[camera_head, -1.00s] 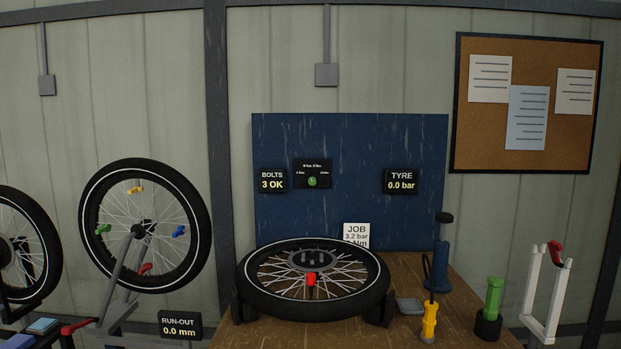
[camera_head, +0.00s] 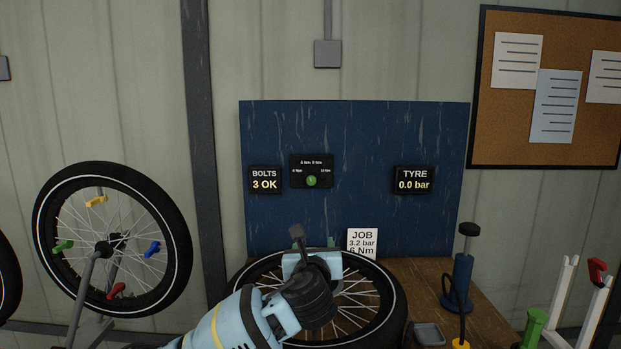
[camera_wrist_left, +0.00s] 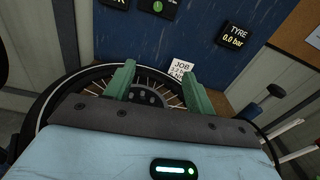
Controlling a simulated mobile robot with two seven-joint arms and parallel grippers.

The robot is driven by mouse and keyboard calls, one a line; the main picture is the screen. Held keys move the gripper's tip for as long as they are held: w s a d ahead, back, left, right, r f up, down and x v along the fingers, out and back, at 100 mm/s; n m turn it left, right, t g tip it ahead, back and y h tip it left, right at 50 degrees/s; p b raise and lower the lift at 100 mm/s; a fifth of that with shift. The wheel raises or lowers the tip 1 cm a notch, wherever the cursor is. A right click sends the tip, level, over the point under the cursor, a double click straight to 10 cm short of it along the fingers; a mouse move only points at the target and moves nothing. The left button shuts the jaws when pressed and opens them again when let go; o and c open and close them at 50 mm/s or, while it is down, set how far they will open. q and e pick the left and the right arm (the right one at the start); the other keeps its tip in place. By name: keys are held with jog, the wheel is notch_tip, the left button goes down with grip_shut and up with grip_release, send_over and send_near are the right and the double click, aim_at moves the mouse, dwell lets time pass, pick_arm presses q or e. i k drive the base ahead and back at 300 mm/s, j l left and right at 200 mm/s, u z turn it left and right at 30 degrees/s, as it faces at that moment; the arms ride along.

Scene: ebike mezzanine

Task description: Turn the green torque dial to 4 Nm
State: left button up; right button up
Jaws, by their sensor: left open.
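The green torque dial (camera_head: 311,181) sits low in the middle of a small black panel (camera_head: 325,164) on the blue board. The panel's tiny labels seem to read 4 Nm at left and 6 and 8 Nm on top; the dial's exact setting is too small to tell. The dial also shows at the top edge of the left wrist view (camera_wrist_left: 158,6). My left gripper (camera_head: 314,240) is in front of and below the panel, over the lying wheel, apart from the dial. In the wrist view its green fingers (camera_wrist_left: 158,76) are spread and empty. My right gripper is out of view.
A wheel (camera_head: 397,300) lies on the wooden bench, partly hidden by my arm. A job card (camera_head: 362,243) reads 3.2 bar, 6 Nm. Displays read BOLTS 3 OK (camera_head: 265,179) and TYRE 0.0 bar (camera_head: 413,180). A blue pump (camera_head: 462,275) stands right. The board around the dial is clear.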

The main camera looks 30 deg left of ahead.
aim_at(312, 180)
jog(key=i+j, duration=0.9)
jog(key=i, duration=0.1)
